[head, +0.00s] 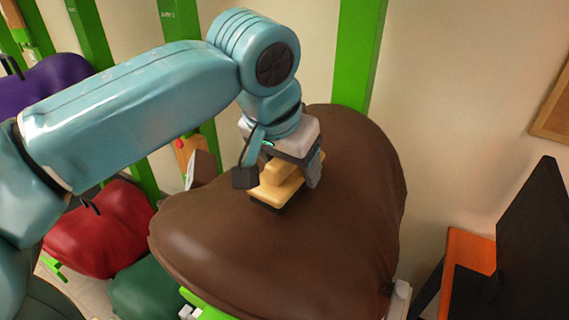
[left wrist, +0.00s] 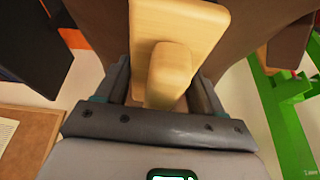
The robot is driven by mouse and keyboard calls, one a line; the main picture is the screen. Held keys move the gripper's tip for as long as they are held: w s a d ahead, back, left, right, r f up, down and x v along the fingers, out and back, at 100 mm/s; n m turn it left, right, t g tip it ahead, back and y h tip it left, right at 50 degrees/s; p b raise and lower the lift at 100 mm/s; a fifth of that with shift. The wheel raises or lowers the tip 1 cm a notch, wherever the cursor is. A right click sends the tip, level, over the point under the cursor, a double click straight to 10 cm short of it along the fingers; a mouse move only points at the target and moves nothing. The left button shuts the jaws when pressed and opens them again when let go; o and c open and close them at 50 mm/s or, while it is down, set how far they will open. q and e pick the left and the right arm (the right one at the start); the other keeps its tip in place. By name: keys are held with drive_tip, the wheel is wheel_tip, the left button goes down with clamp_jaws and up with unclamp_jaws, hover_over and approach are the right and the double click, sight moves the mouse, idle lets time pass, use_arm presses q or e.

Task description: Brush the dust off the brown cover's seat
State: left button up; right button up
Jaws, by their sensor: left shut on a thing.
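The brown cover (head: 250,255) fills the middle of the head view, a large rounded saddle-like seat. My left gripper (head: 275,178) is over its upper middle, pointing down. It is shut on the handle of a pale wooden brush (head: 281,186), whose dark underside is at the brown seat; whether it presses on it is hard to tell. In the left wrist view the wooden brush (left wrist: 180,40) sits between the fingers, with the brown cover (left wrist: 105,22) behind it. No dust is clearly visible on the seat. My right gripper is not in view.
A red cover (head: 100,230) and a purple cover (head: 45,85) are at the left, with a dark green one (head: 150,290) lower down. Green posts (head: 358,55) stand behind. A black panel (head: 530,245) and an orange piece (head: 470,250) are at the right.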

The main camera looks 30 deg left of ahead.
use_arm(q)
drive_tip(key=shift+w+r, duration=0.1)
drive_tip(key=shift+w, duration=0.55)
drive_tip(key=shift+w+r+p, duration=0.1)
drive_tip(key=shift+w+p, duration=0.05)
drive_tip(key=shift+p, duration=0.25)
drive_tip(key=shift+w, duration=0.35)
drive_tip(key=w, duration=0.1)
drive_tip(key=w+p, duration=0.1)
drive_tip(key=shift+w+a+f, duration=0.15)
drive_tip(key=shift+w+f, duration=0.05)
drive_tip(key=shift+w, duration=0.1)
drive_tip(key=shift+w+r+p, duration=0.1)
drive_tip(key=shift+w+p, duration=0.15)
drive_tip(key=shift+p, duration=0.3)
drive_tip(key=shift+w+a+p, duration=0.1)
drive_tip(key=shift+w+p, duration=0.45)
drive_tip(key=shift+w, duration=1.15)
